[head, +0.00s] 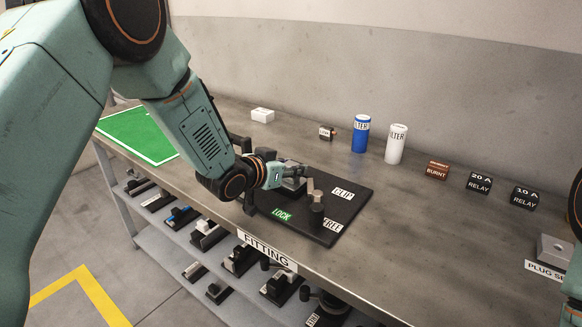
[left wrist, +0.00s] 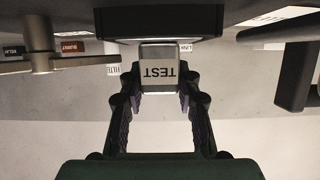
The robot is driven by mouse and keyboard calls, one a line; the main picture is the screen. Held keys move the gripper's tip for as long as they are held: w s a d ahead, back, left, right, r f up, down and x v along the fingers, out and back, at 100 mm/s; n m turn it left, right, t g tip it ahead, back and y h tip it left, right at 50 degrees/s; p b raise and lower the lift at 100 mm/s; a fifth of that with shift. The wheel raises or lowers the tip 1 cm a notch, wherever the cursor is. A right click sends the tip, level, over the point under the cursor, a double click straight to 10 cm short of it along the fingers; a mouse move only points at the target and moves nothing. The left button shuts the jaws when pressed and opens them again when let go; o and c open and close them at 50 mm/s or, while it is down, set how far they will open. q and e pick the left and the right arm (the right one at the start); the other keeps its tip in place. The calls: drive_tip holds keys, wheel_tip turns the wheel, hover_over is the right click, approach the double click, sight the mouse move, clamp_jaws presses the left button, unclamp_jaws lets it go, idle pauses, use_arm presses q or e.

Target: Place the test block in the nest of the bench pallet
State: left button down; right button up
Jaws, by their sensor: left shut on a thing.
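The bench pallet (head: 352,193) is a black board on the bench, with labels CLIP, LOCK and FREE. A post with a short lever (head: 317,195) stands on it, near the green LOCK label. My left gripper (head: 284,178) is low over the pallet's left part. In the left wrist view its fingers (left wrist: 158,98) are shut on the sides of the grey test block (left wrist: 158,73), whose TEST label reads upside down. The block is right at a dark housing (left wrist: 157,22); whether it is seated in the nest is hidden. My right gripper is out of view.
A blue filter (head: 360,134), a white filter (head: 396,144), a burnt brown relay (head: 437,171) and two black relays (head: 479,182) stand along the back.

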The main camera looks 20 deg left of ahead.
use_arm(q)
drive_tip(key=c, duration=1)
unclamp_jaws()
drive_tip(key=shift+w+f, duration=0.1)
drive_tip(key=shift+f, duration=0.1)
drive_tip(key=shift+o, duration=0.2)
drive_tip(key=shift+r, duration=0.1)
drive_tip(key=shift+r, duration=0.25)
drive_tip(key=p+v, duration=0.2)
drive_tip(key=v, duration=1)
drive_tip(key=shift+p, duration=0.35)
drive_tip(key=shift+f, duration=0.1)
